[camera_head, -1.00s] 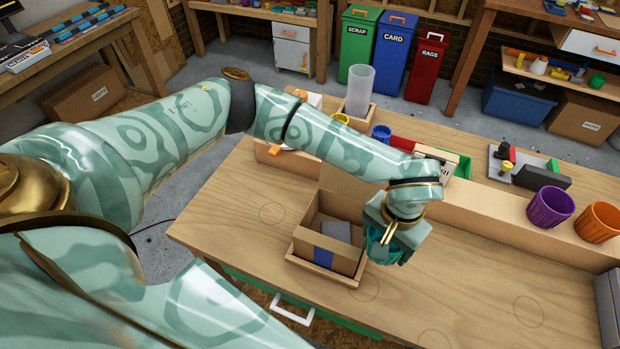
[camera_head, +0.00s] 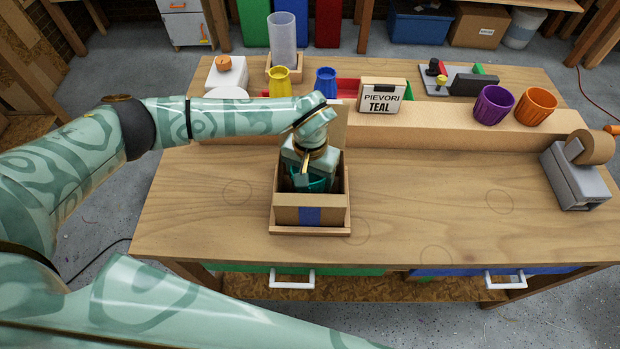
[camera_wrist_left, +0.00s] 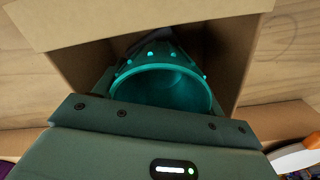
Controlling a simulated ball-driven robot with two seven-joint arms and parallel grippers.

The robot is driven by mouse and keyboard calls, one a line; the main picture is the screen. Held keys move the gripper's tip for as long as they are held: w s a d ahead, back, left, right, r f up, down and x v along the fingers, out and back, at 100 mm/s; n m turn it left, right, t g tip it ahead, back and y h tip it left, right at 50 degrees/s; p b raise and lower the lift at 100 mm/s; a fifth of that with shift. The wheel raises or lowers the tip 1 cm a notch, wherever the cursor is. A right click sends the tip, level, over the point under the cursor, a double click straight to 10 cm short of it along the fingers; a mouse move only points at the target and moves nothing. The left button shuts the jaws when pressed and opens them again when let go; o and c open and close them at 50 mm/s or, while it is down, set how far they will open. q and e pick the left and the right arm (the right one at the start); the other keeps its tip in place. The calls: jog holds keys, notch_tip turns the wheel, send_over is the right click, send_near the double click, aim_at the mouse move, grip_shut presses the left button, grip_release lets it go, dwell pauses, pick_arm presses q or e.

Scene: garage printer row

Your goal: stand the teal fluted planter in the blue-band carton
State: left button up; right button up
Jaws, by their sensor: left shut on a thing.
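The blue-band carton (camera_head: 290,215) stands open at the top in a shallow wooden tray (camera_head: 310,231) on the bench. A blue band (camera_head: 310,215) marks its front wall. The teal fluted planter (camera_head: 318,184) is inside the carton's opening, partly hidden by the gripper and the front wall. My left gripper (camera_head: 304,182) is shut on the planter, reaching down into the carton. In the left wrist view the planter (camera_wrist_left: 165,85) shows its round rim between the carton walls. I cannot tell whether its base touches the carton floor. My right gripper is not in view.
A tape dispenser (camera_head: 578,178) stands at right. The bench (camera_head: 440,200) right of the carton is clear.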

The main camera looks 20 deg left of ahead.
pick_arm(q)
jog(key=shift+f, duration=0.5)
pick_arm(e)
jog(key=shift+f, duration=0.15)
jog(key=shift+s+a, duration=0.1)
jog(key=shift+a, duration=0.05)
pick_arm(q)
jog(key=shift+f, duration=0.45)
jog(key=o, duration=1.1)
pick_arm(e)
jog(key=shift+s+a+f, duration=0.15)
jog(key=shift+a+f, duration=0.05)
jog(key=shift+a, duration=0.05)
pick_arm(q)
jog(key=shift+r, duration=0.1)
jog(key=shift+r, duration=0.15)
notch_tip(320, 180, up, 12)
jog(key=shift+r+p, duration=0.25)
jog(key=shift+p, duration=0.75)
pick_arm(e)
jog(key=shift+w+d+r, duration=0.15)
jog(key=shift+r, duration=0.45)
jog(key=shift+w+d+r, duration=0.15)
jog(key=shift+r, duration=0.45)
